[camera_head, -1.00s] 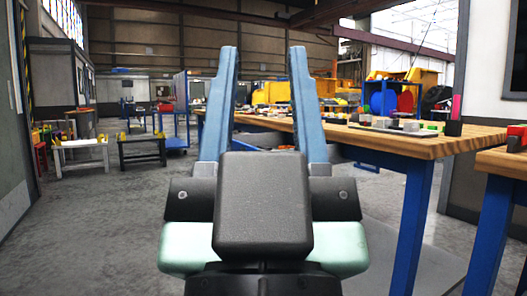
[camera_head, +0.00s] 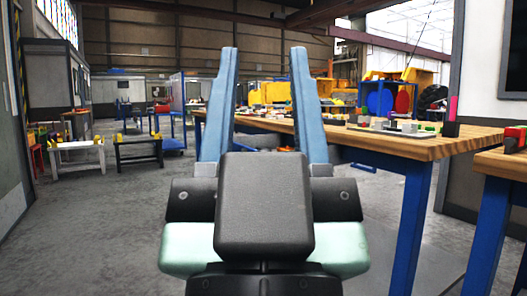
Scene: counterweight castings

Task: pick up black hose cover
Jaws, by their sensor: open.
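My gripper (camera_head: 264,52) is in the middle of the head view, with two long blue fingers pointing up and spread wide apart. I cannot identify the black hose cover for certain. A small black block (camera_head: 451,129) stands near the right end of the long wooden-topped table (camera_head: 420,147), right of my gripper and well apart from it. Either is too small to name surely.
Several small coloured parts lie on the long table, with a grey block (camera_head: 410,127) among them. Blue table legs (camera_head: 410,225) stand close on the right. Trestle stands (camera_head: 138,150) and a blue cart (camera_head: 172,143) are far left. The grey floor (camera_head: 100,225) at left is clear.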

